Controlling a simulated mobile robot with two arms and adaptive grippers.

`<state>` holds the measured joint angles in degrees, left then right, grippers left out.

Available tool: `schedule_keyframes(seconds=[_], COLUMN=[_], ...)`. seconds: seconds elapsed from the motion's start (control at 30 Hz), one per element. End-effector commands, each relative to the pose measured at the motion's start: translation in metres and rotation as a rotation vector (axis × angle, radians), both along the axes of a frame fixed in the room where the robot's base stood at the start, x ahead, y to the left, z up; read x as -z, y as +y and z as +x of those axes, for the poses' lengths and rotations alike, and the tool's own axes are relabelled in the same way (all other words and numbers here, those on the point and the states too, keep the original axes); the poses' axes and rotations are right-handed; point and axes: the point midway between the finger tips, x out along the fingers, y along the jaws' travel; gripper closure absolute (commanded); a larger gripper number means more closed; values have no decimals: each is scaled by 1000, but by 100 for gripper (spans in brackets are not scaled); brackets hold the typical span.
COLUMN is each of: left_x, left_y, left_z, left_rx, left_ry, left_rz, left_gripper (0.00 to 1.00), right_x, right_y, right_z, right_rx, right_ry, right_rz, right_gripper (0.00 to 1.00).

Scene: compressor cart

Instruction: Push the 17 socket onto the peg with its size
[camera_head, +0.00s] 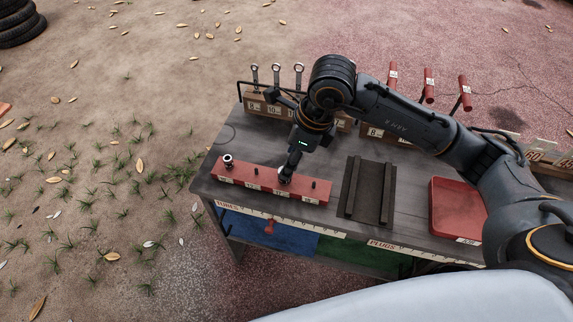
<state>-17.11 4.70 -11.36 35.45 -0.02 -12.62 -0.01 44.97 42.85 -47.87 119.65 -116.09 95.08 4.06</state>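The red peg rack (240,178) lies along the front left of the bench, with small white size labels on its front that are too small to read. A silver socket (228,160) stands at its left end. A bare dark peg (313,184) stands toward its right end. My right gripper (288,170) points down at the middle of the rack. Its fingers look closed around a silver socket (284,178) at a peg there. The fingers hide much of this socket, and I cannot tell how far down it sits. My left gripper is not in view.
A dark slotted holder (368,192) lies right of the rack, and a red tray (455,205) is further right. Wrenches (277,75) and red-handled tools (428,85) stand at the back. My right arm crosses above the bench.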

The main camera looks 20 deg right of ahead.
Motion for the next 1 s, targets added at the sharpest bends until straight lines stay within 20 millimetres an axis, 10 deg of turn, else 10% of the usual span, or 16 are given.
schedule_keyframes(seconds=[1.0], left_x=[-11], left_y=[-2], left_z=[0], left_rx=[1], left_ry=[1], left_rz=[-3], left_gripper=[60], right_x=[-34], right_y=[-5], right_z=[-3], right_rx=[0], right_ry=[-1], right_rz=[1], right_gripper=[45])
